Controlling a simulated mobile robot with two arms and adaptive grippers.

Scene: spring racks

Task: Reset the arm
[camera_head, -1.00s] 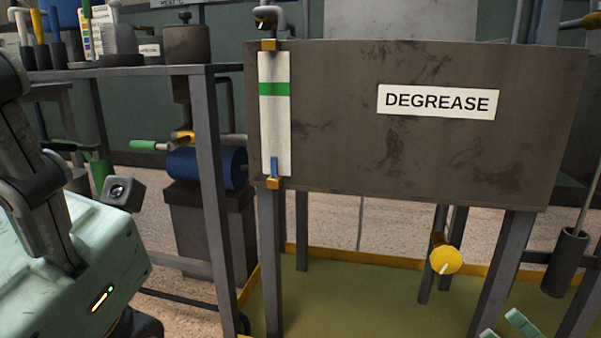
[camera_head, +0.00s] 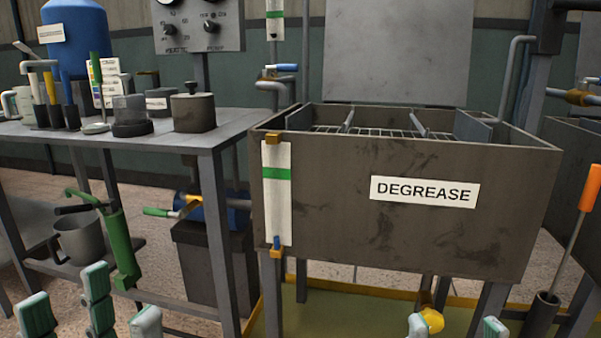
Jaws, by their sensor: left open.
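My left gripper (camera_head: 90,312) is at the bottom left, with pale green fingers spread open and nothing between them. It is in front of the side bench, and its palm is below the picture. Two fingertips of my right gripper (camera_head: 457,327) show at the bottom edge, below the degrease tank (camera_head: 330,225). The rest of that gripper is cut off, so I cannot tell whether it is open or shut. One of its tips overlaps the yellow knob (camera_head: 433,319) in the picture.
The grey bench (camera_head: 190,141) at left bears tools and pots. A green hand pump (camera_head: 119,243) and a grey bucket (camera_head: 82,240) are beneath it. An orange-handled tool (camera_head: 590,188) stands in a holder at right. A control panel (camera_head: 197,24) is behind.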

